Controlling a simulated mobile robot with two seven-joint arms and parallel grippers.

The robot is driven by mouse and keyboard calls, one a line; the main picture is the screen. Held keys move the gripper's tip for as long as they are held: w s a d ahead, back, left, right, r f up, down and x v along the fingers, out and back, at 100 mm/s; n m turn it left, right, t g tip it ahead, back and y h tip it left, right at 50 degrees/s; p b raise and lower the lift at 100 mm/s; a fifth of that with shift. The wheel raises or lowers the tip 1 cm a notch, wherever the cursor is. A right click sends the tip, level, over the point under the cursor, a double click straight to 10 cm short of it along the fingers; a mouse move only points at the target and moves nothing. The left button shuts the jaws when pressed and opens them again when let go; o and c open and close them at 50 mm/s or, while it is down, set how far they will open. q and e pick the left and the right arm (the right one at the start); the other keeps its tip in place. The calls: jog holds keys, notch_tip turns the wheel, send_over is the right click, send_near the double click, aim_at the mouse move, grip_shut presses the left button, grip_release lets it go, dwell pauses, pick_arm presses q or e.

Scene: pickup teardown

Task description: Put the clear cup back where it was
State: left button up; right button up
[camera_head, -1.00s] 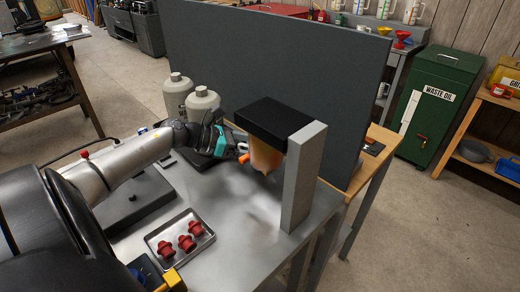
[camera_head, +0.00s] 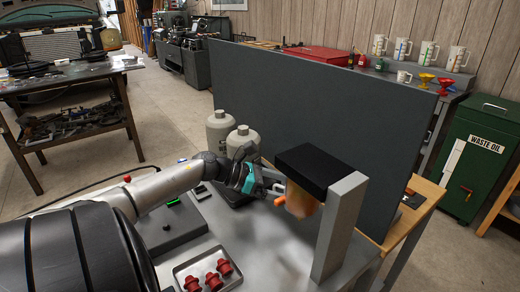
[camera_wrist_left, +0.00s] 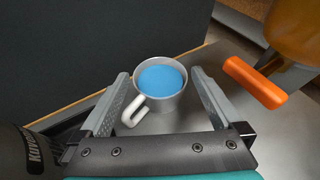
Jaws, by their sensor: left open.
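A pale, whitish cup with a handle (camera_wrist_left: 164,104) and a blue content or interior stands upright on the metal table in the left wrist view. Its handle points to the lower left. My left gripper (camera_wrist_left: 160,88) is open, with one finger on each side of the cup; I cannot tell whether they touch it. In the head view my left gripper (camera_head: 270,186) is beside the dispenser, and I cannot make out the cup there. My right gripper is in neither view.
An amber dispenser vessel with an orange lever (camera_wrist_left: 256,83) is close on the right. Its black top (camera_head: 314,169) joins a grey post (camera_head: 338,226). A dark panel (camera_head: 320,110) stands behind. A tray (camera_head: 181,272) holds red parts in front; two grey canisters (camera_head: 219,127) stand at the back left.

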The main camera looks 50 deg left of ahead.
pick_arm(q)
jog(key=p+v, duration=0.1)
jog(key=v, duration=0.9)
jog(key=shift+p, duration=0.4)
jog(key=shift+r, duration=0.15)
